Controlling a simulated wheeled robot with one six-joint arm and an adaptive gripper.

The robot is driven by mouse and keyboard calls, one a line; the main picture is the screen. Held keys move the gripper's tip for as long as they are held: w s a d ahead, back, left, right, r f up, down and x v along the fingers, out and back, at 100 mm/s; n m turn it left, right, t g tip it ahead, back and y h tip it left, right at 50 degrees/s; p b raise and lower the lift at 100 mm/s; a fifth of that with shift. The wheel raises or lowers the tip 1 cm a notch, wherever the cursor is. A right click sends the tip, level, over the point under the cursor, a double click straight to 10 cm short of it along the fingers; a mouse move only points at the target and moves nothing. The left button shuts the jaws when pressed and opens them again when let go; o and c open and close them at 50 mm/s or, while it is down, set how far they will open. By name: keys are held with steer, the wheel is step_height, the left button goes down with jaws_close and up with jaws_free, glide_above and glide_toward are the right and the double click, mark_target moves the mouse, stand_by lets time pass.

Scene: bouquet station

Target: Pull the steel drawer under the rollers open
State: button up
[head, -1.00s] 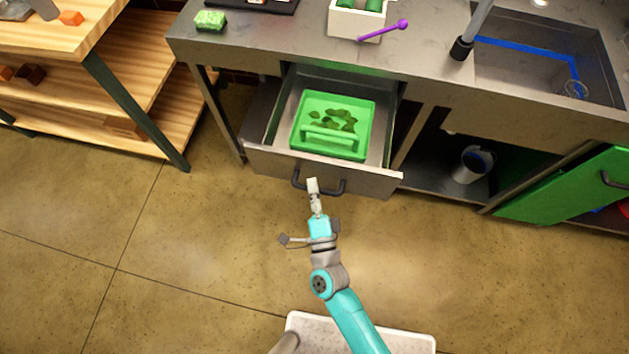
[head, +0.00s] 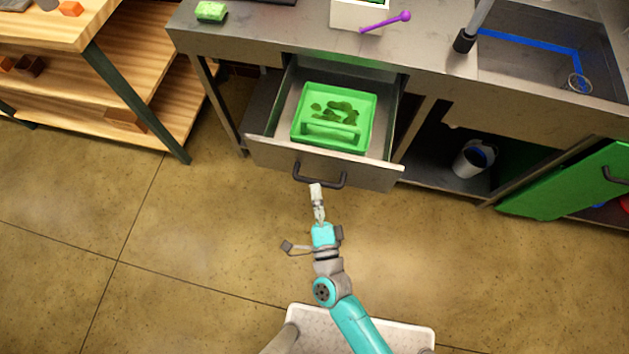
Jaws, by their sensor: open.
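The steel drawer (head: 272,154) stands pulled out from under the steel counter, with its inside showing. A green tray (head: 366,117) with dark green pieces sits in it. The drawer's dark bar handle (head: 325,184) is on its front panel. My gripper (head: 316,188) is open, just in front of the handle's lower edge. It appears apart from the handle, though the small overlap in the view makes the gap hard to judge. No rollers can be made out in this view.
A wooden shelf unit (head: 150,90) stands at the left. A green cabinet door (head: 560,188) hangs open at the right, near a white bucket (head: 472,160). A green block (head: 211,12) and a purple tool (head: 385,21) lie on the counter (head: 270,35). The floor in front is clear.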

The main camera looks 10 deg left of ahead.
steer(key=v, duration=0.8)
steer(key=shift+s, duration=0.2)
steer(key=s+d+r+n+h, duration=0.1)
steer(key=s+d+r+n, duration=0.1)
steer(key=d+n, duration=0.3)
steer(key=s+d+r+n+h, duration=0.1)
steer(key=s+d+r+n, duration=0.15)
steer(key=d, duration=0.55)
steer(key=s+d+r+n+g+h, duration=0.2)
steer(key=s+d+r, duration=0.2)
steer(key=s, duration=0.2)
steer(key=s+d+r+n+g+h, duration=0.1)
steer(key=s+d+r+n+h, duration=0.2)
steer(key=s+r, duration=0.2)
steer(key=shift+s+d+g, duration=0.4)
steer(key=shift+s, duration=0.45)
steer(key=shift+r+n, duration=0.1)
steer(key=shift+n, duration=0.15)
